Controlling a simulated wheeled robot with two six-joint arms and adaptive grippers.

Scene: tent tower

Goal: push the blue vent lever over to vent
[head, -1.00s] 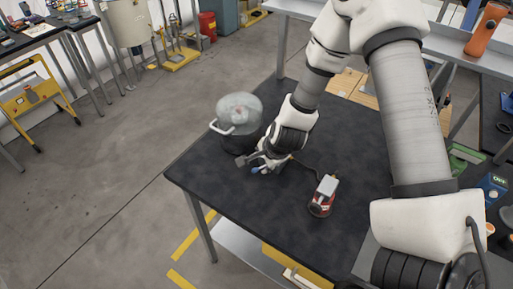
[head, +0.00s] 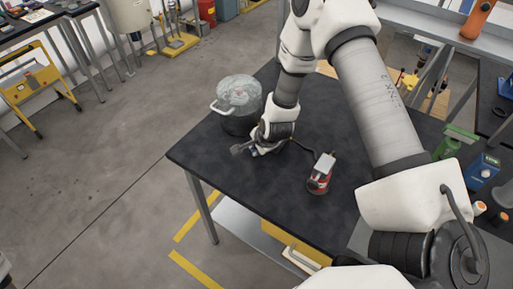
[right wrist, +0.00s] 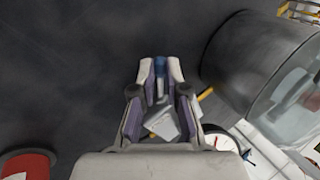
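The blue vent lever (right wrist: 160,66) shows as a small blue piece between my right fingertips in the right wrist view. My right gripper (right wrist: 160,72) is nearly closed, with its fingers on either side of the lever, and looks shut on it. In the head view my right gripper (head: 250,151) is low over the black table, in front of a vessel with a clear lid (head: 239,93). The vessel also shows at the right of the wrist view (right wrist: 255,62). The lever's base is hidden by the fingers. My left gripper is not in view.
A red device with a pale top (head: 320,173) stands to the right on the black table (head: 262,197), with a dark hose running toward my gripper. A round white gauge (right wrist: 224,143) shows close by in the wrist view. The table's front left is clear.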

